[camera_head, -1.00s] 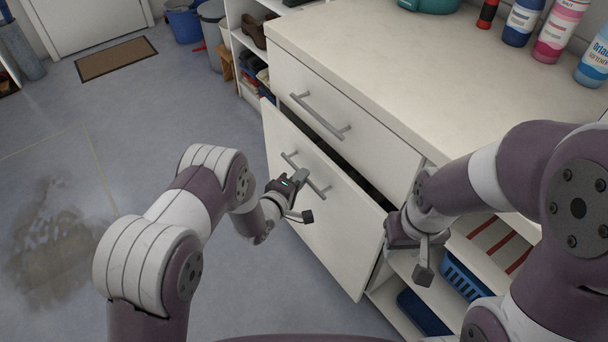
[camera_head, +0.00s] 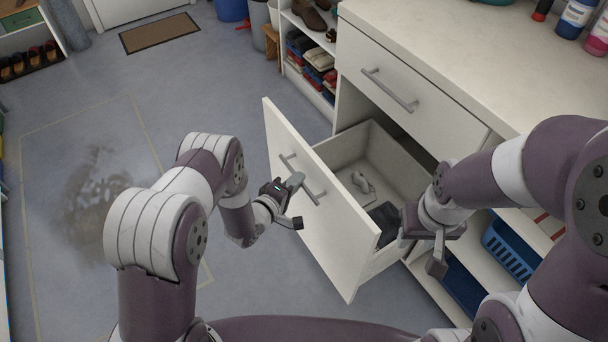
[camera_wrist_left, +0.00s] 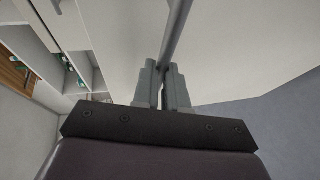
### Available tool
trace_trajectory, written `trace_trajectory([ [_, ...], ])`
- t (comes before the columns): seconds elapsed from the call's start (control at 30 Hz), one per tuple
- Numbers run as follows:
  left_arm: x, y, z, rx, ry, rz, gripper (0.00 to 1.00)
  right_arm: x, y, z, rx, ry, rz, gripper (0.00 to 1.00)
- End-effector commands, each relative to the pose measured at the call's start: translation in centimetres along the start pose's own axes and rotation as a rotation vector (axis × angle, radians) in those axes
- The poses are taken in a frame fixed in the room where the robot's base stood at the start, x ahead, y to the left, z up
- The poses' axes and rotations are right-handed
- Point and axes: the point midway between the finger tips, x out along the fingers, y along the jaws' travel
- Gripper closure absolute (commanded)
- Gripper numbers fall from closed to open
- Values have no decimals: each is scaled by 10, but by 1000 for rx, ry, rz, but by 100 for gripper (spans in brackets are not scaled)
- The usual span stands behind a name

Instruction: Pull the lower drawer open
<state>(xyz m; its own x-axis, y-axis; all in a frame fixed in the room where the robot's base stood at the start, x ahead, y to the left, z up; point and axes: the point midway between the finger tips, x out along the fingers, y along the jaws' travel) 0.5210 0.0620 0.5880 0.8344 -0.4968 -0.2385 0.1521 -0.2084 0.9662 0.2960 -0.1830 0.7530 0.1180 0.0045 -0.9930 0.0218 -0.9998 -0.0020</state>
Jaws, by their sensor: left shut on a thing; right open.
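The lower drawer (camera_head: 318,205) stands well out from the white cabinet, with its inside showing. A light object and a dark folded item lie in it. Its bar handle (camera_head: 312,194) is on the front panel. My left gripper (camera_head: 293,182) is shut on this handle; in the left wrist view the bar (camera_wrist_left: 176,40) runs between the two fingers (camera_wrist_left: 162,88). My right gripper (camera_head: 420,232) is open near the right end of the drawer, apart from the handle; its fingers are partly hidden.
The upper drawer (camera_head: 415,75) is closed under the countertop (camera_head: 450,40). Blue baskets (camera_head: 511,248) sit on the shelves at right. A shelf with folded clothes (camera_head: 318,70) stands behind. The floor (camera_head: 120,110) at left is open, with a dark wet patch.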

Motion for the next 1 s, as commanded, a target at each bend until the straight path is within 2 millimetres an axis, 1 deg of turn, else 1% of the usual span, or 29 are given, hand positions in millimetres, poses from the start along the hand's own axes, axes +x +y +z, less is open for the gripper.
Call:
trace_trajectory([
  [0.2, -8, -2, -3, 0, -1, 0, 100, -3, 0, 0, 0, 0, 0, 57],
  [0.57, -8, -3, -3, 0, -1, 0, 100, -3, 0, 0, 0, 0, 0, 57],
  [0.6, -8, -3, -3, 0, -1, 0, 75, -3, 0, 0, 0, 0, 0, 57],
  [0.63, -8, -3, -3, 0, -1, 0, 65, -3, 0, 0, 0, 0, 0, 57],
  [0.67, -8, -3, -3, 0, -1, 0, 62, -3, 0, 0, 0, 0, 0, 57],
  [0.9, -8, -2, -3, 0, -1, 0, 62, -3, 0, 0, 0, 0, 0, 57],
  [1.0, -14, -2, -4, 0, 1, -1, 62, -5, 0, 0, 0, 0, 0, 57],
])
